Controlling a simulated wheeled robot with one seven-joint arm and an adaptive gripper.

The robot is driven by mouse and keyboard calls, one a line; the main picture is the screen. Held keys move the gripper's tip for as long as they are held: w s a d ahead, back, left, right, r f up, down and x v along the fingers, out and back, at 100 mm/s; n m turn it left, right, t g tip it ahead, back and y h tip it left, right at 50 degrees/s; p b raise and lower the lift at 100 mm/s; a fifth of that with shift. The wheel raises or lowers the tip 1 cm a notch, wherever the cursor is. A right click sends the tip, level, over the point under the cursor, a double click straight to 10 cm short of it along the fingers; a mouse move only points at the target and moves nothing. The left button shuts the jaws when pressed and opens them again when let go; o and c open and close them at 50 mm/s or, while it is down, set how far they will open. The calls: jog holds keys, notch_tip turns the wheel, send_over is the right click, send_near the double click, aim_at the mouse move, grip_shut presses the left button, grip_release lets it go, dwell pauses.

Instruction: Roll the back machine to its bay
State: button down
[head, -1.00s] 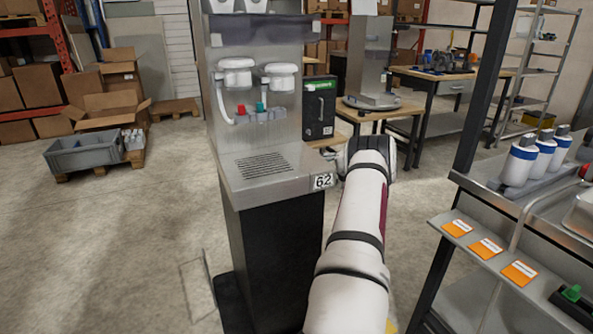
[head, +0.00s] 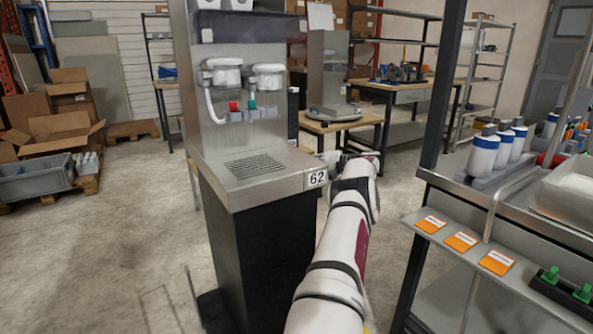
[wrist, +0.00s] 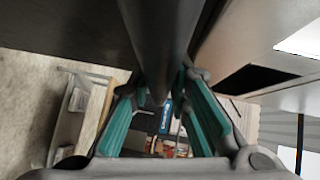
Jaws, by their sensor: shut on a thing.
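The machine numbered 62 (head: 262,190) stands upright left of my arm in the head view. It has a steel body, two white dispensing heads, a drip grate and a black base cabinet. My gripper (head: 330,158) is at its right side, just behind the number plate. In the wrist view, a dark round bar (wrist: 160,40) runs between the green-padded fingers of my gripper (wrist: 160,100), which is shut on it. The bar looks like a handle on the machine's side; its mounting is hidden. I cannot tell which machine is the back one.
A grey crate (head: 35,180) and cardboard boxes are at the left. Thin outlines mark the floor left of the machine, where there is free room.

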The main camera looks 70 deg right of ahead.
jog(key=shift+d, duration=0.25)
dwell(0.4)
jog(key=c, duration=1.5)
grip_release()
jog(key=shift+s, duration=0.1)
